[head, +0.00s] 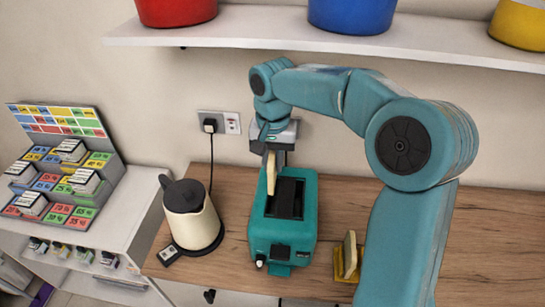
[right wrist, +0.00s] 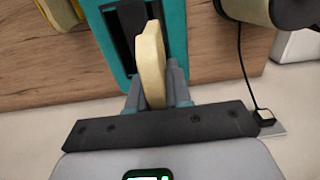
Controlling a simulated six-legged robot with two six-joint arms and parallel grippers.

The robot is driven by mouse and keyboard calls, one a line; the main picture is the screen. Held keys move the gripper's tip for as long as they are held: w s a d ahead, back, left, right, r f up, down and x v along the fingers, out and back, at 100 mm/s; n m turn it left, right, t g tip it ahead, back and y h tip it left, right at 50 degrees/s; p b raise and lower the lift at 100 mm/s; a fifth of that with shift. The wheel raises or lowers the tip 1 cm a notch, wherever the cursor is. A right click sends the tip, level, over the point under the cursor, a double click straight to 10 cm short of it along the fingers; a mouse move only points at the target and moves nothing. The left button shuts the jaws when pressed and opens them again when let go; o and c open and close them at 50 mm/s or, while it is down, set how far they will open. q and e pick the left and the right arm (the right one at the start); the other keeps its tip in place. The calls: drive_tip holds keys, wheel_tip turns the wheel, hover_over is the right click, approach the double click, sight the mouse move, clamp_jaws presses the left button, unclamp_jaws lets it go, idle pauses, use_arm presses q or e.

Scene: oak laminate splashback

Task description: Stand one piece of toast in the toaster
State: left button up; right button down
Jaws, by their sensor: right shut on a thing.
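The teal toaster (head: 282,225) stands on the wooden counter, with a dark slot area on top. My right gripper (head: 271,150) is shut on a piece of toast (head: 271,173), held upright over the toaster's back left edge in the head view. In the right wrist view the held toast (right wrist: 151,62) sits between the fingers (right wrist: 150,95), and the toaster (right wrist: 170,18) lies behind it. I cannot tell whether the toast touches the toaster. Another piece of toast (head: 349,255) stands in a yellow holder (head: 348,274) to the right. My left gripper is not in view.
A cream kettle (head: 190,215) with a dark lid stands left of the toaster, its cord running to a wall socket (head: 218,122). A white shelf (head: 250,25) with coloured pots hangs above. A display rack (head: 62,150) stands far left.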

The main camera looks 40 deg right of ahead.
drive_tip(key=shift+d, duration=0.1)
drive_tip(key=shift+s+a+r, duration=0.15)
drive_tip(key=shift+a, duration=0.2)
drive_tip(key=shift+d+f+b, duration=0.25)
drive_tip(key=shift+f+b, duration=0.15)
drive_tip(key=shift+f, duration=0.3)
drive_tip(key=shift+f+b, duration=0.3)
drive_tip(key=shift+f, duration=0.05)
drive_tip(key=shift+a+f+b, duration=0.2)
drive_tip(key=shift+f+b, duration=0.4)
drive_tip(key=shift+f, duration=0.35)
drive_tip(key=shift+d+f+b, duration=0.15)
drive_tip(key=shift+f+b, duration=0.15)
drive_tip(key=shift+r, duration=0.2)
